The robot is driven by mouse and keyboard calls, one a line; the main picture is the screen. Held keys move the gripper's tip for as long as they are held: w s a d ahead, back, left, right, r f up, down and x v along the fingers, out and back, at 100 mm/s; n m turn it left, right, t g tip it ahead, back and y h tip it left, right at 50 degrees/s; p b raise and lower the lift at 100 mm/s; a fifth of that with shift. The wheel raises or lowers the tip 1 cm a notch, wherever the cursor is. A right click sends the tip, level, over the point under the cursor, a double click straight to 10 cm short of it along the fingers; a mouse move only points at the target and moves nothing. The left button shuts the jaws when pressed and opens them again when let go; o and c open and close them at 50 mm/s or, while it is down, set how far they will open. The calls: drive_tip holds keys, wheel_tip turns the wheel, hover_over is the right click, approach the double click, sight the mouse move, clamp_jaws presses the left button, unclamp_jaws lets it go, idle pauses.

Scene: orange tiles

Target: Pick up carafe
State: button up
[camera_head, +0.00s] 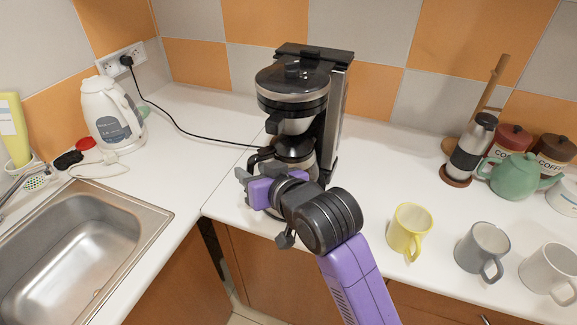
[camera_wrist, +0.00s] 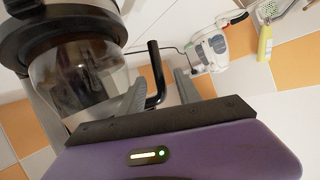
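The carafe (camera_head: 295,155) is a glass pot with a black lid and black handle, sitting in the black coffee maker (camera_head: 325,110) under its filter basket. In the wrist view the dark glass body of the carafe (camera_wrist: 80,72) fills the upper left, and its handle (camera_wrist: 155,72) sticks out to the right of it. My gripper (camera_head: 254,170) is at the handle, in front and to the left of the carafe. In the wrist view my gripper (camera_wrist: 160,88) is open, with one grey finger on each side of the handle. Contact with the handle cannot be told. My wrist hides the carafe's lower part.
A white kettle (camera_head: 112,112) stands at the left behind the sink (camera_head: 85,250). A black cord (camera_head: 180,122) runs across the counter. To the right are a yellow mug (camera_head: 408,228), a grey mug (camera_head: 480,245), a white mug (camera_head: 550,268), a green teapot (camera_head: 515,176) and a French press (camera_head: 470,150).

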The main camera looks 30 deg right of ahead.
drive_tip(key=shift+x, duration=1.1)
clamp_jaws()
drive_tip(key=shift+r, duration=0.1)
idle(0.4)
drive_tip(key=shift+r, duration=0.15)
